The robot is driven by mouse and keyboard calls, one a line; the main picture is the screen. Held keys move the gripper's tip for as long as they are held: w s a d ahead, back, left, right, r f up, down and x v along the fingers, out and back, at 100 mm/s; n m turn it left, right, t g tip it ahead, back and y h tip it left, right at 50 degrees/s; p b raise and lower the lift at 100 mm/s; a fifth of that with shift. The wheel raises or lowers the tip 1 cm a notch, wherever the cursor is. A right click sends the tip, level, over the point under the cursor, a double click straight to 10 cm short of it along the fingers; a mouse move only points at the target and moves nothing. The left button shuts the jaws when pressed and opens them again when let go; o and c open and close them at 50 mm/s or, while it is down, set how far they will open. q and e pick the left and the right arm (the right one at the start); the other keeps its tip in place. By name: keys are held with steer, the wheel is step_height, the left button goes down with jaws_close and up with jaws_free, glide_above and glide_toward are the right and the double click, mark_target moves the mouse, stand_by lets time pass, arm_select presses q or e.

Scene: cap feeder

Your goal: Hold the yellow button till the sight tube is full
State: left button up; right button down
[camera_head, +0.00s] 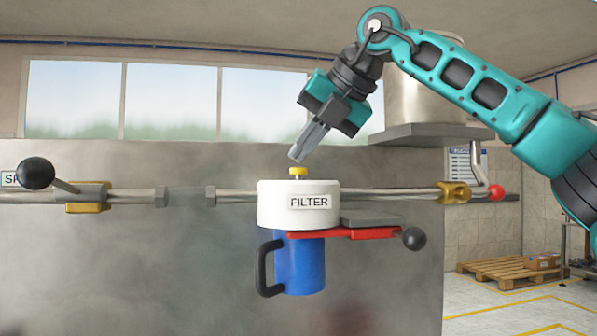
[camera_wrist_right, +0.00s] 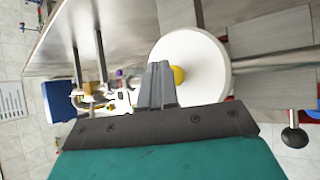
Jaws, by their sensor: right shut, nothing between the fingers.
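The yellow button (camera_head: 298,171) stands on top of the white round housing marked FILTER (camera_head: 270,205). My right gripper (camera_head: 297,156) is shut and empty, tilted, with its tips just above the button and a small gap between them. In the right wrist view the shut fingers (camera_wrist_right: 160,72) partly cover the yellow button (camera_wrist_right: 178,75) on the white housing (camera_wrist_right: 200,62). A grey pipe section between two nuts (camera_head: 186,196) lies left of the housing; I cannot tell if it is the sight tube or how full it is. My left gripper is out of view.
A black-knobbed valve (camera_head: 37,173) is on the pipe at left. A metal tank (camera_head: 425,95) on a shelf stands behind my right arm.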

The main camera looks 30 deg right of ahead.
steer(key=shift+f+b, duration=0.5)
stand_by(0.6)
steer(key=shift+r, duration=0.2)
stand_by(1.0)
steer(key=shift+r+p, duration=0.8)
steer(key=shift+p, duration=0.05)
step_height(320, 180, up, 5)
steer(key=p, duration=0.4)
stand_by(0.4)
